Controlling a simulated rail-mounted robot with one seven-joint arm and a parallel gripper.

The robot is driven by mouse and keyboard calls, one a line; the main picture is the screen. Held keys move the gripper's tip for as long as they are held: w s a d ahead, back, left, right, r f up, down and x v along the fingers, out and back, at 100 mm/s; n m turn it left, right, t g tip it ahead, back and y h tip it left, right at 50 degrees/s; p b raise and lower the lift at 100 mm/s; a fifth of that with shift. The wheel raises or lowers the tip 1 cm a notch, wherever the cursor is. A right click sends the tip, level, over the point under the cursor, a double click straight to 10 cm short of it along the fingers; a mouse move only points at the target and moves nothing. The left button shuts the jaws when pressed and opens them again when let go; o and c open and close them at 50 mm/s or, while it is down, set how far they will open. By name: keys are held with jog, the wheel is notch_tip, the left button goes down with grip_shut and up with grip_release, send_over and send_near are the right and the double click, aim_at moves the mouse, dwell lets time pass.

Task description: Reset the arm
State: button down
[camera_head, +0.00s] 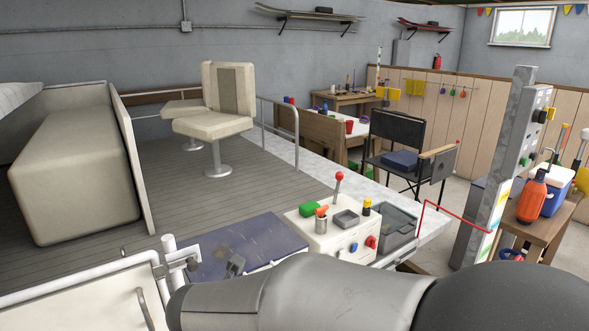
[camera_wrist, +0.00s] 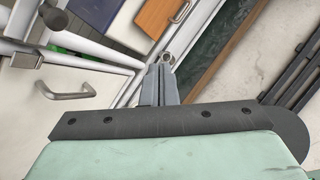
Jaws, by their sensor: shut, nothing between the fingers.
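My arm crosses the bottom of the head view, its large grey links covering the lower middle and right. My gripper shows in the wrist view (camera_wrist: 160,72), with its two grey fingers together and nothing between them. The fingers point toward a white frame edge and a small metal ring (camera_wrist: 168,58); I cannot tell whether they touch it. A white panel with a metal handle (camera_wrist: 65,90) is to the left of the fingers.
A white console with a red-knobbed lever (camera_head: 338,178) stands just beyond my arm, beside a dark blue panel (camera_head: 245,247) and a grey bin (camera_head: 398,225). A post (camera_head: 490,180) rises at right, near a wooden table with an orange bottle (camera_head: 532,198). The deck (camera_head: 180,190) has open floor.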

jog(key=s+d+m+g+h, duration=0.1)
jog(key=s+d+m+g, duration=0.1)
jog(key=d+m, duration=0.7)
jog(key=s+d+m+g+h, duration=0.15)
jog(key=d+m, duration=0.45)
jog(key=d, duration=0.6)
jog(key=s+d+f+m+g+y, duration=0.1)
jog(key=s+d+m+g, duration=0.1)
jog(key=s+d+m, duration=0.2)
jog(key=s+d+f+m+g+y, duration=0.1)
jog(key=s+d+m, duration=0.3)
jog(key=s+m, duration=0.4)
jog(key=f+m+g, duration=0.1)
jog(key=m, duration=0.4)
jog(key=shift+d, duration=0.35)
